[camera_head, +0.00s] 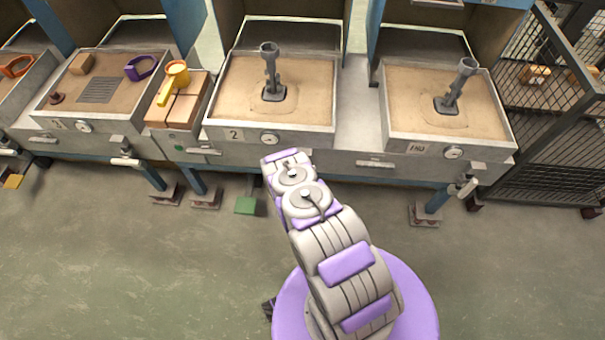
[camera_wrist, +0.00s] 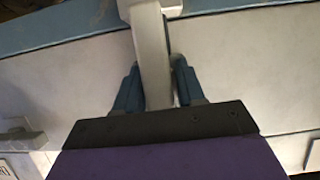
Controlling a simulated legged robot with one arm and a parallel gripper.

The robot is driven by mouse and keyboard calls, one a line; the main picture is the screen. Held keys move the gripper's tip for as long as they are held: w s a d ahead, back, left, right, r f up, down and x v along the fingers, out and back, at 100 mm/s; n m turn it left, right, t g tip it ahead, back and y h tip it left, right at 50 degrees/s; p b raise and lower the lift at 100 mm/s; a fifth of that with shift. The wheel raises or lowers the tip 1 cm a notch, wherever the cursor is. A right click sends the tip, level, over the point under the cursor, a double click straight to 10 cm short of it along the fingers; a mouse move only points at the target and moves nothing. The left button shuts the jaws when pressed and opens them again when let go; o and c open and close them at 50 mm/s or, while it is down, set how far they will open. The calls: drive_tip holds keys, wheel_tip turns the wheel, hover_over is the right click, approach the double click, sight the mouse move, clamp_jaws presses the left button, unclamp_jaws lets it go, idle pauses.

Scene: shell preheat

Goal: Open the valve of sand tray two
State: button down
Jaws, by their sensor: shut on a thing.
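Sand tray two (camera_head: 300,138) is marked with a 2 on its front wall. A grey metal piece (camera_head: 272,75) stands upright in its sand. My arm reaches to the cabinet front below this tray, and its end covers what is there in the head view. In the wrist view my gripper (camera_wrist: 157,82) has its two blue fingers closed on either side of a pale grey bar, which looks like the valve lever (camera_wrist: 151,45). The lever runs from between the fingers toward the top of the picture. Its far end and the valve body are not clear.
A neighbouring sand tray (camera_head: 498,140) on the right holds a tilted grey piece. A mesh cage (camera_head: 540,130) stands at far right. The floor (camera_head: 150,270) in front is clear.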

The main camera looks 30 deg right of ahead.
drive_tip(key=shift+s+f, duration=0.1)
drive_tip(key=shift+f, duration=0.05)
drive_tip(key=c, duration=0.9)
unclamp_jaws()
drive_tip(key=shift+a, duration=0.1)
drive_tip(key=p+v, duration=0.4)
drive_tip(key=v, duration=1.3)
drive_tip(key=shift+a, duration=0.2)
